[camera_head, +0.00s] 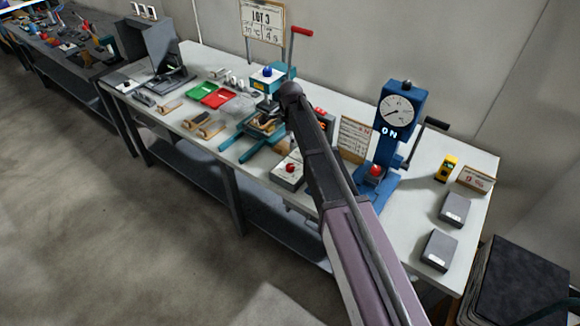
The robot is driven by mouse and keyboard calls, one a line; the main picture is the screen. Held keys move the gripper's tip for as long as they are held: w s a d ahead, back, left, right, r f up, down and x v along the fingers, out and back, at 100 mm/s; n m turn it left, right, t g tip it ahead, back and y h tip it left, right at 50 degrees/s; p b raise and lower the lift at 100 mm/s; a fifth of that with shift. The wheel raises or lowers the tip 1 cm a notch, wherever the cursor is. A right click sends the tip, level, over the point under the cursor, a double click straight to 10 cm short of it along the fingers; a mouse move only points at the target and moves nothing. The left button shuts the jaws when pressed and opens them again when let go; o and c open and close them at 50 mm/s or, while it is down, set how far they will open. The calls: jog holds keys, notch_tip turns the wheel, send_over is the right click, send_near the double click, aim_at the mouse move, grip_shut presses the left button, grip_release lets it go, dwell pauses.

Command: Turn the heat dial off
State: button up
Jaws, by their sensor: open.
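A blue press-like device (390,145) stands at the right of the bench. It carries a round white dial face (398,110) with a dark pointer, and the glowing word "ON" (389,132) below it. A red knob (376,170) is low on its front, and a dark crank (436,124) is at its right. I cannot tell which part is the heat dial. My arm crosses the bench left of this device. My gripper (284,97) is at its dark far end, near the teal press, apart from the blue device. Its fingers are hard to make out.
A teal press (272,73) with a red-handled lever stands behind my arm's end. A white box with a red button (289,171) sits beside my arm. A sign (354,138) stands left of the blue device. Grey boxes (438,250) lie at the right. Open floor lies in front.

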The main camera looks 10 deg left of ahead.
aim_at(290, 166)
jog(key=shift+f, duration=0.15)
dwell(0.3)
notch_tip(290, 166, down, 13)
jog(key=b, duration=1.3)
jog(key=shift+f+b, duration=0.2)
jog(key=shift+b, duration=0.2)
jog(key=c, duration=1.2)
